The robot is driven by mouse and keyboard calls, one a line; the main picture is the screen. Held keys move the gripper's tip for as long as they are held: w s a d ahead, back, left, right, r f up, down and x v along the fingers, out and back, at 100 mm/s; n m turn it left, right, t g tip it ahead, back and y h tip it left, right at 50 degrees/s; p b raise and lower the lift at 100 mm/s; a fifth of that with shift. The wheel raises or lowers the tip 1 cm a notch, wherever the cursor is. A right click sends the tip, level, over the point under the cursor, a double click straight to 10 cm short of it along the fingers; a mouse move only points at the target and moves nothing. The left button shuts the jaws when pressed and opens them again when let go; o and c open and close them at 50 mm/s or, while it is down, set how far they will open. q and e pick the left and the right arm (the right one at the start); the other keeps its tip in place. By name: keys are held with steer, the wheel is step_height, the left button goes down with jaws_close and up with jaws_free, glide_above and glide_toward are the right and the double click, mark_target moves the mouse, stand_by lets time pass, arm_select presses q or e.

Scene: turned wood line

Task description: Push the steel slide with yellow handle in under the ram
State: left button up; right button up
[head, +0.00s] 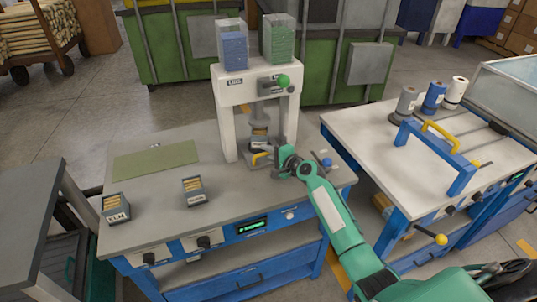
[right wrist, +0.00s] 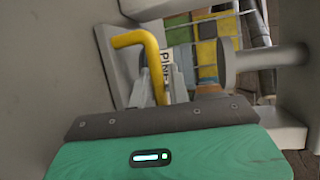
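The steel slide (head: 262,167) lies low in the white press, with its yellow handle (head: 261,156) at the front. The ram (head: 259,121) hangs above, between the press's two posts. My right gripper (head: 284,160) is at the handle from the right, low by the press's right post. In the right wrist view, the yellow handle (right wrist: 133,39) is bent, and its near end runs down between my two close-set fingers (right wrist: 161,85), which look shut on it. A label reading PINE shows just behind it. My left gripper is not in view.
The press frame (head: 228,128) stands close around the slide, its right post near my gripper. A blue knob (head: 327,162) is to the right. Two small labelled bins (head: 193,190) (head: 116,207) and a green mat (head: 155,160) lie left. The bench front is clear.

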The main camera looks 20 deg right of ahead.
steer(key=shift+o, duration=1.3)
steer(key=shift+w, duration=0.15)
steer(key=shift+f, duration=0.15)
steer(key=b+v, duration=0.1)
steer(key=v, duration=1.2)
steer(key=shift+s+d, duration=0.1)
steer(key=shift+s, duration=0.2)
